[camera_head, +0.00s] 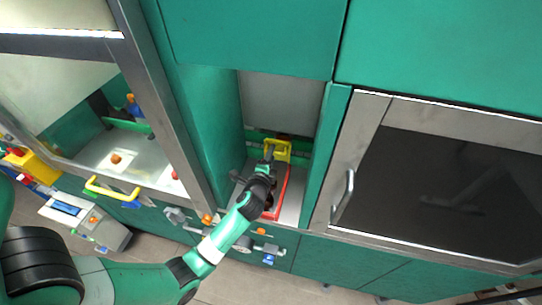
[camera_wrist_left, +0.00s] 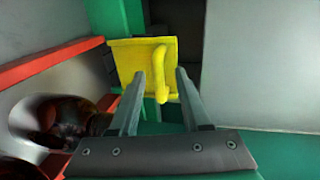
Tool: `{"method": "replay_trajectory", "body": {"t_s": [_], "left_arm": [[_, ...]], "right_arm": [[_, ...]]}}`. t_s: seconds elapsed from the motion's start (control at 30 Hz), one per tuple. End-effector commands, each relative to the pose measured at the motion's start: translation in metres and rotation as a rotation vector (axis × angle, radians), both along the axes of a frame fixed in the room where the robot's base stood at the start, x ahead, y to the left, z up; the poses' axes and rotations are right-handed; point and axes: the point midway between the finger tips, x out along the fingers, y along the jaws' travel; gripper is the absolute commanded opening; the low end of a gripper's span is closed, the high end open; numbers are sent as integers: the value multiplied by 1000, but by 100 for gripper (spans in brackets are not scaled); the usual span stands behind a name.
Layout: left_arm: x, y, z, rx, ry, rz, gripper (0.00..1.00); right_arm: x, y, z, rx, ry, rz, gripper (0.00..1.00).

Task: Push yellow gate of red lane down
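The yellow gate (camera_head: 284,146) stands upright at the back of the red lane (camera_head: 283,190), inside the green alcove. In the left wrist view the yellow gate (camera_wrist_left: 127,58) is a plate with a looped handle (camera_wrist_left: 160,72). My left gripper (camera_head: 268,157) reaches into the alcove from the front. In the left wrist view its fingers (camera_wrist_left: 160,82) are spread, with the handle showing between the tips. I cannot tell whether they touch it. A dark amber bottle (camera_wrist_left: 72,117) lies in the lane at the left of the wrist view. My right gripper is not in view.
Green walls (camera_head: 208,110) close in the alcove on both sides. A dark-windowed door with a handle (camera_head: 343,195) is on the right. Knobs line the front panel below.

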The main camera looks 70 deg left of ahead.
Motion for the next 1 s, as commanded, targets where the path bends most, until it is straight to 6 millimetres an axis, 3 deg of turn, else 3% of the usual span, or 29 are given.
{"method": "replay_trajectory", "body": {"t_s": [0.27,0.7,1.0], "left_arm": [[-6,-8,2,0,1,-2,47],[-62,-79,22,1,1,-4,47],[-72,-88,25,0,-1,1,47]], "right_arm": [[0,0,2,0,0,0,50],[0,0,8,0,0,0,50],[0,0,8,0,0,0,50]]}}
